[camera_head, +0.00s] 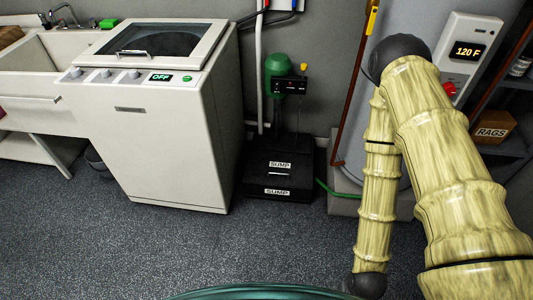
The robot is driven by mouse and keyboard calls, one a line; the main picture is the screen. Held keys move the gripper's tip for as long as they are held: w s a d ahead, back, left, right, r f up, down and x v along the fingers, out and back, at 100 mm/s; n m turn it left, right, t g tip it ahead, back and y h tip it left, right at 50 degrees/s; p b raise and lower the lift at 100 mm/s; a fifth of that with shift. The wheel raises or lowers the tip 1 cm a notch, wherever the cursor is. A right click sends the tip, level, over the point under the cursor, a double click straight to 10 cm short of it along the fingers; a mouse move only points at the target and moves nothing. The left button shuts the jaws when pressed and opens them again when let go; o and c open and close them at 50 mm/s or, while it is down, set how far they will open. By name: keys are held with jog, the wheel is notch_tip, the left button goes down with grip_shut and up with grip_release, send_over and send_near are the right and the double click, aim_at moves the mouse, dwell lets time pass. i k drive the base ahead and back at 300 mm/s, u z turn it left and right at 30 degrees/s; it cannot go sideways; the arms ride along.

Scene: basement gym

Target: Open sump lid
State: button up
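The sump is a low black box on the floor between the washer and the grey tank. Its black lid (258,172) lies flat and looks shut, with a white "SUMP" label and a thin pale bar or slot on top. A second "SUMP" label is on the sump's front face (252,189). A green and black pump unit (279,70) stands at the back of the sump. My bamboo-textured arm rises on the right and bends down to a dark joint at the bottom edge. My gripper is not in view.
A white washer (162,150) reading "OFF" stands close to the sump's left. A grey tank with a "120 F" panel (464,66) stands at right, and a green hose (331,190) runs beside the sump. Speckled floor (230,245) in front of the sump is clear.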

aim_at(272, 168)
jog(key=u, duration=0.2)
jog(key=i, duration=1.25)
jog(key=u, duration=0.15)
